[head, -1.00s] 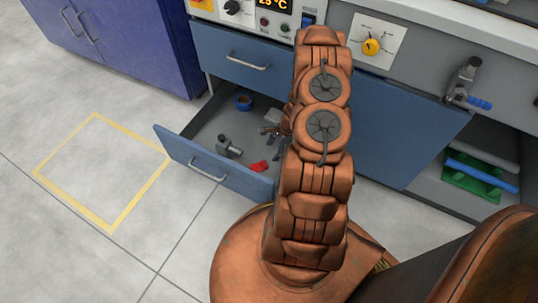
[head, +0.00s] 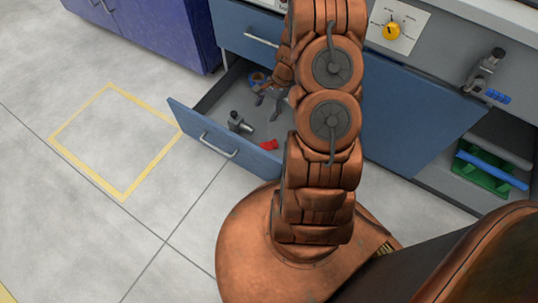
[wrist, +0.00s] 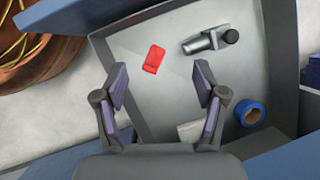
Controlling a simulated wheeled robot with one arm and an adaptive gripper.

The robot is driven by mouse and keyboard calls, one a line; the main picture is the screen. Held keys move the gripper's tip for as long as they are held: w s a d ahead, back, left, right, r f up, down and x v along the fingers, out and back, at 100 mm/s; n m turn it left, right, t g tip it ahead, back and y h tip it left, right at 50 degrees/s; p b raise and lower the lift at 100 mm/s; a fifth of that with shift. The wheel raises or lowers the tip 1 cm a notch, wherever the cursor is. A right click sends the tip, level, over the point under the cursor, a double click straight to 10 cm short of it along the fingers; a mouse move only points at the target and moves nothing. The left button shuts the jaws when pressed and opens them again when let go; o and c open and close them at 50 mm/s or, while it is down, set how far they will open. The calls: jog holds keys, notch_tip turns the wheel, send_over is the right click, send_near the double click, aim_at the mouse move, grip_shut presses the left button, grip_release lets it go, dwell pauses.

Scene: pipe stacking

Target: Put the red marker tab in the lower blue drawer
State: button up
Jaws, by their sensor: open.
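The lower blue drawer (head: 193,131) is pulled open below the upper blue drawer in the head view. The red marker tab (head: 268,145) lies inside it, near its front wall; it also shows on the drawer floor in the wrist view (wrist: 154,58). My gripper (head: 268,98) is over the drawer, with its fingers spread and nothing between them. In the wrist view my gripper's fingertips (wrist: 160,78) are apart, and the tab is beyond them, clear of both. My arm hides the right part of the drawer in the head view.
A grey metal fitting (wrist: 208,40) and a blue tape roll (wrist: 248,113) also lie in the drawer. A whitish block (wrist: 190,131) is near my right finger. An open shelf at right holds a green tray (head: 484,175). The floor at left is clear.

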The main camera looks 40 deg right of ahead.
jog(key=s+a+r+n+g, duration=0.2)
jog(key=s+a+r+n, duration=0.25)
jog(key=a+r, duration=0.4)
jog(key=s+a+r+n+g, duration=0.1)
jog(key=s+a+r+n, duration=0.2)
jog(key=a+r+n, duration=0.5)
jog(key=s+a+r+n+g+h, duration=0.1)
jog(key=s+a+r+n+h, duration=0.1)
jog(key=s+r, duration=0.4)
jog(key=s+a+r+n+h, duration=0.2)
jog(key=s+r, duration=0.4)
jog(key=s, duration=0.7)
jog(key=shift+s+n+g+h, duration=0.2)
jog(key=shift+n+g+h, duration=0.2)
jog(key=shift+n, duration=0.25)
